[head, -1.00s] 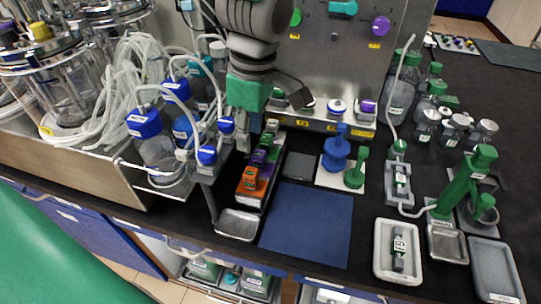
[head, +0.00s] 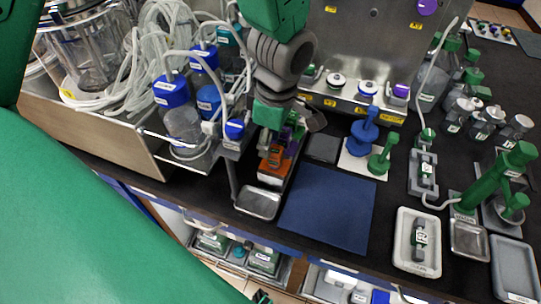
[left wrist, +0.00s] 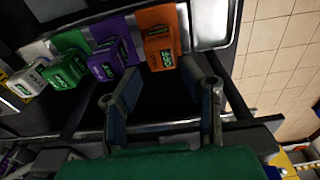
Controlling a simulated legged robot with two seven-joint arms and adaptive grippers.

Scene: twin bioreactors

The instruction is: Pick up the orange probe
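The orange probe (head: 273,164) sits at the near end of a row of probes in a rack on the black bench. In the left wrist view the orange probe (left wrist: 162,38) is at the right end of the row, beside a purple one (left wrist: 113,57). My left gripper (head: 267,138) is just behind and above the orange probe in the head view, its fingers partly hidden. In the left wrist view the left gripper (left wrist: 160,88) has its two fingers apart with nothing between them. The orange probe lies beyond the fingers. My right gripper is not seen.
Green (left wrist: 67,70) and white (left wrist: 27,80) probes continue the row. A metal tray (head: 258,203) stands in front of the rack, and a blue mat (head: 327,210) lies to the right. Blue-capped bottles (head: 182,118) with tubing crowd the left. The mat is clear.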

